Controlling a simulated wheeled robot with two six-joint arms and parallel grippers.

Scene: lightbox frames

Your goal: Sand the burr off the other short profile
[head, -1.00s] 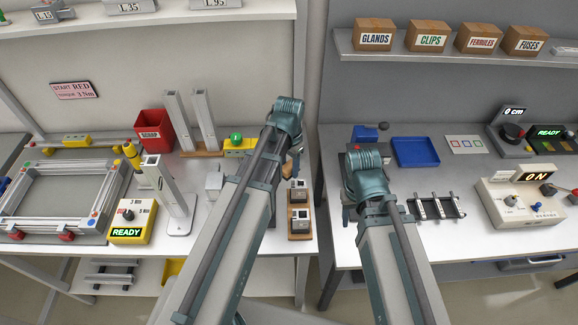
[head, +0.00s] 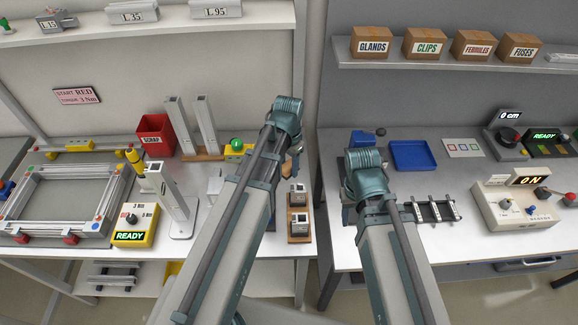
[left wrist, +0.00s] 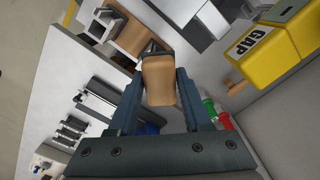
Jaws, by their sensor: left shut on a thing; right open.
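My left gripper (left wrist: 161,76) is shut on a tan sanding block (left wrist: 159,82). In the head view the left gripper (head: 293,164) is mostly behind its own arm, above the right part of the left table. Two short profiles (head: 298,191) (head: 299,219) stand in a wooden holder (head: 299,239) just to the gripper's right and front. In the left wrist view the holder (left wrist: 130,38) lies just beyond the block; I cannot tell whether the block touches a profile. Any burr is too small to see. My right gripper (head: 348,205) is open, largely hidden by its arm, over the right table's left edge.
A blue tray (head: 413,155) and a slotted rack (head: 433,212) are on the right table.

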